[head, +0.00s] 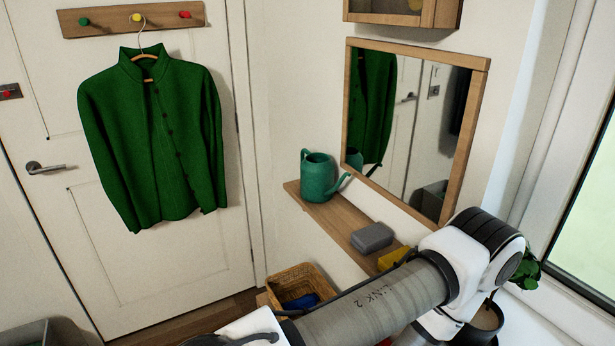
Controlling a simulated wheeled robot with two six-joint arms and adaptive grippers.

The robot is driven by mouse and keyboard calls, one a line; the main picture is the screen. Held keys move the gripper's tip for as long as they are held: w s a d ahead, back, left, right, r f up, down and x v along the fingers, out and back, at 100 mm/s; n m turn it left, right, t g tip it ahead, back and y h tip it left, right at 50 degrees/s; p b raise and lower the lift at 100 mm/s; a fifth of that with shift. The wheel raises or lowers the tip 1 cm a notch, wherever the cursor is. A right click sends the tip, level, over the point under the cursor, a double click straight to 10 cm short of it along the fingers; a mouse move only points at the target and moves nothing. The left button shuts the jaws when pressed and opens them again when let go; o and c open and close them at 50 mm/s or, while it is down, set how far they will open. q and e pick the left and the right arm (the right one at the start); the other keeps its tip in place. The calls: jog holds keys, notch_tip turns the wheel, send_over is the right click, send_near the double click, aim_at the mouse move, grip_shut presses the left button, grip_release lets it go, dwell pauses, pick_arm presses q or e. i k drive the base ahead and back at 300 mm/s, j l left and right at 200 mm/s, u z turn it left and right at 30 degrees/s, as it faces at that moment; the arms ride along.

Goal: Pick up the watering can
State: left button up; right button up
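The watering can (317,179) is teal green, with a handle on its left and a spout pointing right. It stands upright at the far left end of a narrow wooden shelf (333,219) under the mirror. Nothing is touching it except the shelf. One of my arms crosses the lower right of the view, in front of the near end of the shelf. Neither of my grippers shows in the head view.
A grey box-like item (372,238) and a yellow item (393,258) lie further along the shelf. A wood-framed mirror (448,180) hangs above. A wicker basket (300,284) sits below. A green jacket (155,140) hangs on the door. A potted plant (526,270) is at right.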

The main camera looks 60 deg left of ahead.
aim_at(317, 170)
jog(key=u, duration=1.95)
jog(key=z, duration=3.1)
jog(key=u, duration=3.1)
